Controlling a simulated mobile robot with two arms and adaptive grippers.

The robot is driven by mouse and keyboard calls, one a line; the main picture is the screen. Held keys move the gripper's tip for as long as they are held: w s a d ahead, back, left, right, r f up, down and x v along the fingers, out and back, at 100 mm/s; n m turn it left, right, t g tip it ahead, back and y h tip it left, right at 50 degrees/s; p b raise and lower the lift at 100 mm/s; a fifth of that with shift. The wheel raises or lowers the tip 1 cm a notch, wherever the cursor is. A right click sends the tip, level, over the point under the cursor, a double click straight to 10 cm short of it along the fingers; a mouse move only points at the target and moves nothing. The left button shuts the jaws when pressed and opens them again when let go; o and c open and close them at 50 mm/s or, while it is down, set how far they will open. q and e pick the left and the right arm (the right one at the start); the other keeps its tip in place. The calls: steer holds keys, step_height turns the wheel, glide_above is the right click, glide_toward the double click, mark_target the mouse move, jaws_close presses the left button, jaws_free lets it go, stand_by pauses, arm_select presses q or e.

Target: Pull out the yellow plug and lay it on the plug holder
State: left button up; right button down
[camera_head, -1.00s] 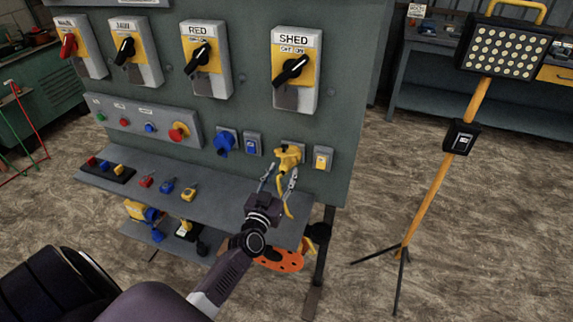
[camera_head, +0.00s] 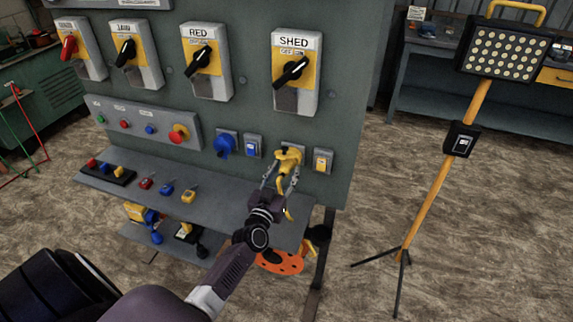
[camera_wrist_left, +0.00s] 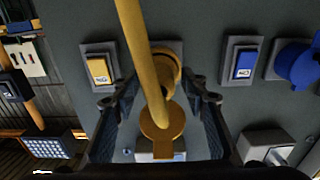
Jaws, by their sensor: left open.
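The yellow plug (camera_head: 288,163) sits in its socket low on the right of the grey panel, with a yellow cable hanging from it. In the left wrist view, the plug and socket (camera_wrist_left: 167,68) lie between my fingers, and the thick yellow cable (camera_wrist_left: 137,40) crosses in front and hides part of them. My left gripper (camera_head: 281,182) is open, one finger on each side of the plug. I see no clear grip on it. I cannot tell which thing is the plug holder; a grey shelf (camera_head: 222,196) runs below the panel. My right gripper is out of view.
A blue socket (camera_head: 224,145) and a blue switch (camera_head: 253,145) are left of the plug; a yellow switch (camera_head: 323,160) is close on its right. Small padlock-like items and a black tray (camera_head: 105,172) occupy the left shelf. A yellow lamp stand (camera_head: 430,195) stands at right.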

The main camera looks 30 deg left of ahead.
mark_target(283, 175)
arm_select(q)
steer(key=shift+r, duration=0.1)
stand_by(0.6)
steer(key=shift+c, duration=0.5)
steer(key=c, duration=0.9)
steer(key=shift+s+f, duration=0.1)
steer(key=shift+f, duration=0.1)
steer(key=shift+p+v, duration=0.5)
steer(key=shift+v, duration=0.3)
steer(key=shift+p+v, duration=0.7)
steer(key=shift+v, duration=1.1)
steer(key=shift+r, duration=0.15)
